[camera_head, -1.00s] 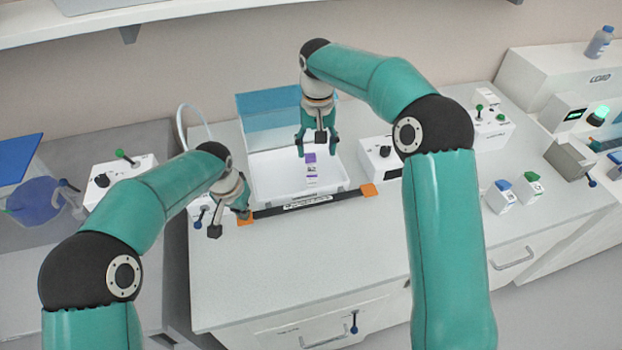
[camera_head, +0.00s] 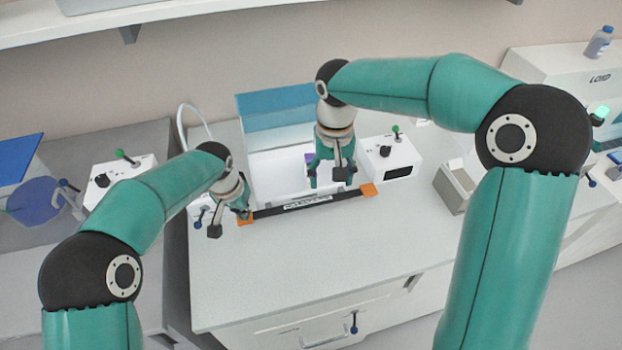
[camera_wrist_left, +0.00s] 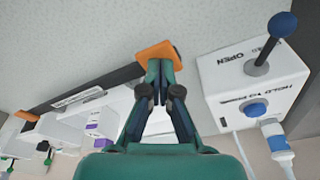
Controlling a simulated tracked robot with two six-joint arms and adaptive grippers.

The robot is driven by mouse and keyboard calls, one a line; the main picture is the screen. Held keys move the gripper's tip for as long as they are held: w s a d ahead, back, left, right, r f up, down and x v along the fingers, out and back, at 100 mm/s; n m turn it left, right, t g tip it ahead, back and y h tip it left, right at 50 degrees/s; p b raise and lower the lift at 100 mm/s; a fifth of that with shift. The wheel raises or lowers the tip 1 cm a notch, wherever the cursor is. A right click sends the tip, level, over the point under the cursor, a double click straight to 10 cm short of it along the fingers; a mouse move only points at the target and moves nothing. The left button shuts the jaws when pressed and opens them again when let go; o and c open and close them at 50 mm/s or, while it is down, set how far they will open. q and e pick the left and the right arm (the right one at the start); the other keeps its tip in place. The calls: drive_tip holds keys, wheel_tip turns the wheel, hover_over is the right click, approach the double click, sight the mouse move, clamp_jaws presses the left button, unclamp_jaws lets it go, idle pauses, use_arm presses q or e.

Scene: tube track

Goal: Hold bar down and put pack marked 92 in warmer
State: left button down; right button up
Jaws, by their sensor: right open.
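A pack with a purple top (camera_head: 309,158) stands in the white tray of the warmer (camera_head: 262,172), under the raised blue clear lid (camera_head: 275,115). It is partly hidden behind my right gripper, and its number is unreadable now. Purple markings (camera_wrist_left: 93,126) also show in the left wrist view. A dark bar (camera_head: 300,204) with orange ends runs along the tray's front. My left gripper (camera_head: 243,213) has its fingertips together at the bar's left orange end (camera_wrist_left: 158,50), seemingly touching it. My right gripper (camera_head: 331,184) is open and empty over the tray's front right part.
A white control box (camera_head: 390,158) with a green-tipped lever stands right of the tray. A box with a blue-tipped lever (camera_wrist_left: 262,85), marked OPEN, is beside my left gripper. A grey open bin (camera_head: 455,185) stands further right. The bench front (camera_head: 300,260) is clear.

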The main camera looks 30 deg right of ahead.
idle(0.4)
use_arm(q)
wheel_tip(320, 180, up, 8)
drive_tip(key=shift+r, duration=0.2)
idle(2.2)
idle(0.7)
